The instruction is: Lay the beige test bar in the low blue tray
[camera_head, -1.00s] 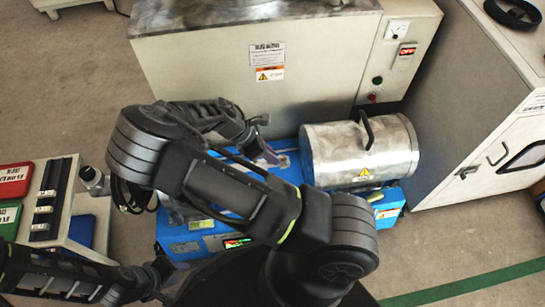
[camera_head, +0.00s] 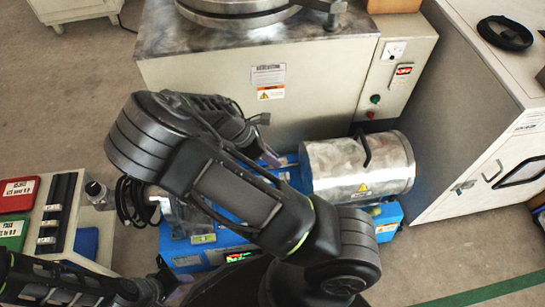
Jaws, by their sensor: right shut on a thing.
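My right gripper (camera_head: 268,152) is at the end of the large bent arm, over the back of the blue machine (camera_head: 215,256). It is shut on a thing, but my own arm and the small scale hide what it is. No beige test bar can be made out for sure. The low blue tray (camera_head: 87,242) shows as a small blue patch at the left, right of the black rack (camera_head: 69,205), partly hidden by my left arm. My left gripper (camera_head: 172,284) is low in the picture, in front of the blue machine; its jaw opening is unclear.
A steel cylinder (camera_head: 335,172) with a black handle sits on the machine's right. A big beige cabinet (camera_head: 200,75) stands behind, another (camera_head: 450,125) at the right. Floor is free at lower right.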

